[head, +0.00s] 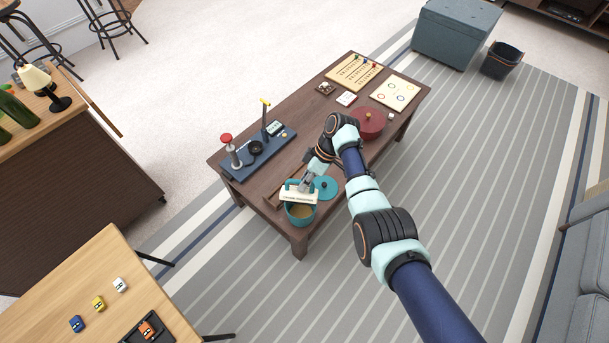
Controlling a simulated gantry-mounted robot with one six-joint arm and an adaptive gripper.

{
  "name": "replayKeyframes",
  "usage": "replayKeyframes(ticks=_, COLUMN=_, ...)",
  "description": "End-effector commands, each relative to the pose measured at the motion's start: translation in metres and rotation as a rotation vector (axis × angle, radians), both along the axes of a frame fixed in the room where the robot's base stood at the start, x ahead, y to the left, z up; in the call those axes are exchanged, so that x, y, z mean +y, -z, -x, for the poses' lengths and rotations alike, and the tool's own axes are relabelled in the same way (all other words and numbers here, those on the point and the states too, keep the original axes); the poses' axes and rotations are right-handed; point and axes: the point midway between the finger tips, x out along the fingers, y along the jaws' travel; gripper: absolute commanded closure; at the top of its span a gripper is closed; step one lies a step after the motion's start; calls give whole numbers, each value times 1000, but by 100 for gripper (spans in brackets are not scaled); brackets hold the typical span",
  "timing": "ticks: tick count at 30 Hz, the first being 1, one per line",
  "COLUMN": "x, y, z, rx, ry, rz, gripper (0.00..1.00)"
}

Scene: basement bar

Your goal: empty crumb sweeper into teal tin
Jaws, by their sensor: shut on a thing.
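The crumb sweeper (299,195) is a white block with a teal part on top. My gripper (304,185) is shut on it and holds it over the teal tin (299,214). The tin is open and stands near the front corner of the dark wooden table (251,201). Something tan shows inside the tin. A teal lid (327,187) with a dark knob lies on the table just right of the sweeper. Whether the sweeper touches the tin rim, I cannot tell. My gripper's fingertips are small and partly hidden by the wrist.
A dark blue tray (238,172) with a red-topped tool and a yellow-handled stand is at the table's left. A round red pot (368,122) stands behind my arm. Game boards (353,71) lie at the far end. A light wooden table (60,290) is at lower left.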

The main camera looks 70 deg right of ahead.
Motion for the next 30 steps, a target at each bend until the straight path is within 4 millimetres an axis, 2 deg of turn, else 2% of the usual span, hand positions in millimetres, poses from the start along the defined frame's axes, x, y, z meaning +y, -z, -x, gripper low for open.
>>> replayKeyframes(ticks=2, x=3, y=-9, z=0, rx=-7, ry=1, rz=28, gripper=100)
replayKeyframes(ticks=30, x=27, y=-19, z=6, rx=-110, ry=1, rz=491, gripper=100)
